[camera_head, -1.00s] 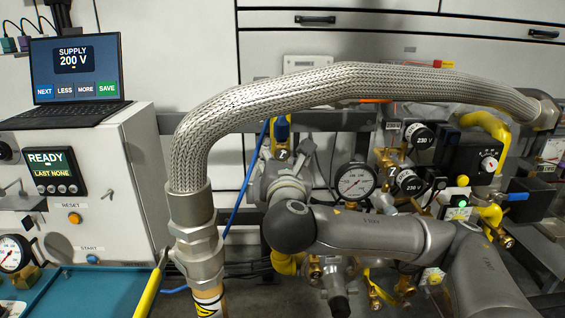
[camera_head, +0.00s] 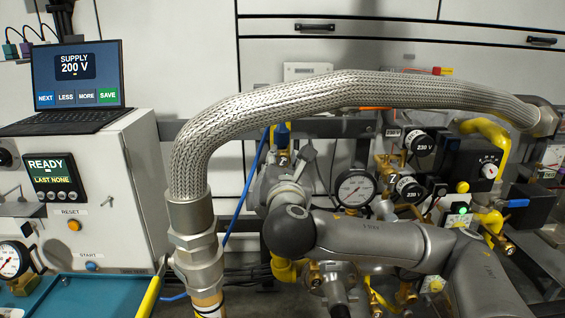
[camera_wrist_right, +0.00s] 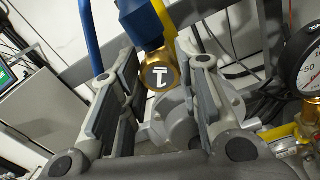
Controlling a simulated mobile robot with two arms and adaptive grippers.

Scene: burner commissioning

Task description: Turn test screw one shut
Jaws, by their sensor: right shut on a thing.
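Test screw one is a brass fitting with a white "1" on a dark round face. It shows in the head view (camera_head: 282,159) left of the pressure gauge, and in the right wrist view (camera_wrist_right: 160,76). A blue part (camera_wrist_right: 142,25) sits directly above it. My right gripper (camera_head: 285,170) comes up from below in the head view. In the right wrist view its two padded fingers (camera_wrist_right: 158,62) stand on either side of the brass and blue piece, shut on it. The fingers partly hide its sides. My left gripper is not in view.
A thick braided hose (camera_head: 340,88) arches over the right gripper. A round gauge (camera_head: 355,189) and brass valves stand close to its right. A blue hose (camera_head: 246,190) runs down on the left. The control cabinet (camera_head: 125,190) stands at the left, its panel reading READY, LAST NONE.

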